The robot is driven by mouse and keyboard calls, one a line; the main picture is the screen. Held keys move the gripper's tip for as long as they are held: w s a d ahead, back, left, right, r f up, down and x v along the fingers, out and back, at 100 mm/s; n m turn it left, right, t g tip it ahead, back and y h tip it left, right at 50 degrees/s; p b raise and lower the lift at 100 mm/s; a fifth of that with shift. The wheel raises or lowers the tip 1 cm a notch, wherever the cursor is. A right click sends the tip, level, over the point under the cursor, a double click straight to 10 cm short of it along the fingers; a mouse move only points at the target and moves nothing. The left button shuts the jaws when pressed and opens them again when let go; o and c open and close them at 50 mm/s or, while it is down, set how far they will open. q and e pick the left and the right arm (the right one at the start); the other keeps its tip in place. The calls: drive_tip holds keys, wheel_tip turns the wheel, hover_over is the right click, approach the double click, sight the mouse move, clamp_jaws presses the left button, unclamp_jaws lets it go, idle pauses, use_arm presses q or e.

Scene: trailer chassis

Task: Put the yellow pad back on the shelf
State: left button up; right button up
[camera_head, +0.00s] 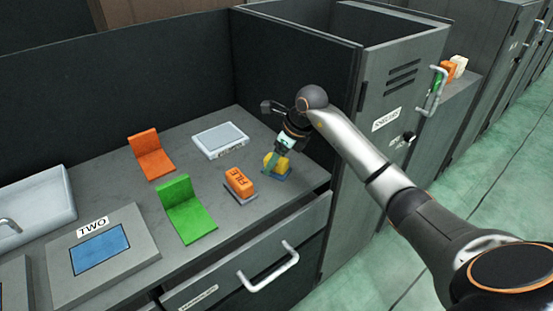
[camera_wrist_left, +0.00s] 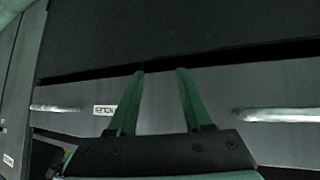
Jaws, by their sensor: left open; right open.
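A small yellow object (camera_head: 272,158), likely the yellow pad, sits on a dark blue base (camera_head: 284,175) near the counter's right front edge. It is partly hidden by my right gripper (camera_head: 275,163). That gripper points down at it with jaws open; I cannot tell whether the fingers touch it. My left gripper (camera_wrist_left: 160,73) shows in the left wrist view, open and empty, with green fingers facing grey drawer fronts. A ledge (camera_head: 453,99) beyond the grey cabinet holds small orange (camera_head: 447,70) and cream (camera_head: 459,63) items; I cannot tell if this is the shelf.
An orange block (camera_head: 239,182) stands left of the yellow object. Orange (camera_head: 150,154) and green (camera_head: 186,208) L-shaped pieces, a white device (camera_head: 221,140) and a panel labelled TWO (camera_head: 102,254) occupy the counter (camera_head: 115,190). The tall cabinet (camera_head: 372,141) rises close at right.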

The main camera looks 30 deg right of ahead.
drive_tip(key=shift+r, duration=0.1)
drive_tip(key=shift+r, duration=0.25)
drive_tip(key=p+v, duration=0.1)
drive_tip(key=v, duration=1)
drive_tip(key=shift+s+d+r, duration=0.15)
drive_tip(key=shift+s+r, duration=0.05)
drive_tip(key=shift+s, duration=0.1)
drive_tip(key=shift+s, duration=0.1)
